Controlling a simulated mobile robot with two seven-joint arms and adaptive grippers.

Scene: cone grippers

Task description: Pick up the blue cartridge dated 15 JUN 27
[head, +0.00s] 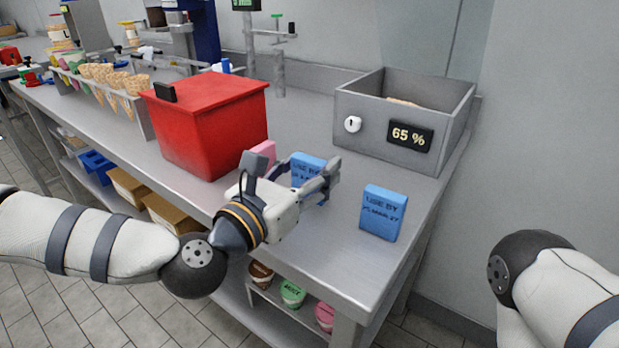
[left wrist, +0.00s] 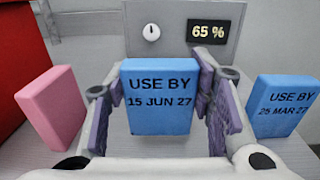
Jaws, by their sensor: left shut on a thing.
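The blue cartridge dated 15 JUN 27 (left wrist: 160,97) stands upright between the fingers of my left gripper (left wrist: 162,118) in the left wrist view. In the head view the same cartridge (head: 306,167) is partly hidden behind my left gripper (head: 300,187). The left gripper is shut on it, with a purple pad at each side. I cannot tell whether the cartridge is clear of the counter. A second blue cartridge (head: 383,212), dated 25 MAR 27 in the left wrist view (left wrist: 285,107), stands to the right. My right gripper is out of view.
A pink cartridge (left wrist: 53,107) stands left of the held one. A red bin (head: 212,125) is at the left, and a grey bin marked 65 % (head: 362,125) is behind. The steel counter (head: 345,262) is clear near its front edge.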

